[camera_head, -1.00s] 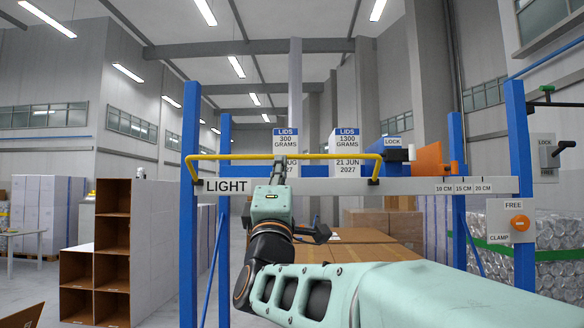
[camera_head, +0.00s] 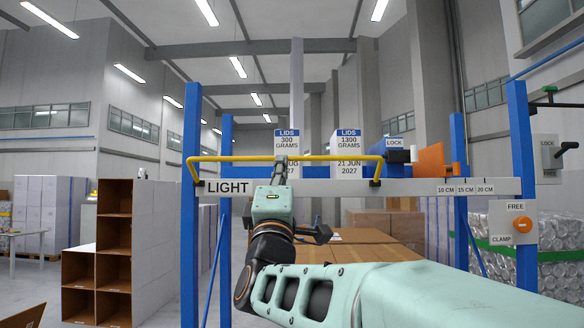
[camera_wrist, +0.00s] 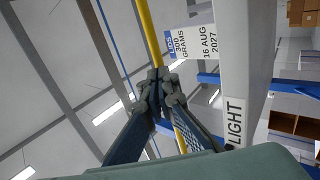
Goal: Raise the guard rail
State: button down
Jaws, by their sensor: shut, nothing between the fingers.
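The guard rail is a yellow bar (camera_head: 230,158) with bent-down ends, set along the front of the grey beam marked LIGHT. In the head view it runs level across the frame. In the wrist view the rail (camera_wrist: 148,32) runs steeply past my fingertips. My gripper (camera_head: 281,160) is upright at the rail's middle, with its tips at the bar's height. In the wrist view my gripper (camera_wrist: 158,85) has its fingertips together with nothing between them, and they cover part of the bar. I cannot tell whether they touch it.
Blue posts (camera_head: 190,220) stand at both sides. Two lid boxes (camera_head: 349,150) stand behind the rail. A LOCK block (camera_head: 394,156) sits near its right end. A panel with an orange FREE/CLAMP knob (camera_head: 522,223) is at the right. Cardboard shelving (camera_head: 113,240) stands at the left.

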jog(key=shift+w+r+p, duration=0.1)
jog(key=shift+r+p, duration=0.35)
jog(key=shift+r, duration=0.05)
jog(key=w+r+g+p, duration=0.1)
jog(key=w+r+p, duration=0.4)
jog(key=p, duration=0.2)
jog(key=shift+w+d+g, duration=0.15)
jog(key=shift+g, duration=0.15)
dwell(0.3)
jog(key=shift+w, duration=0.1)
dwell(0.4)
dwell(1.4)
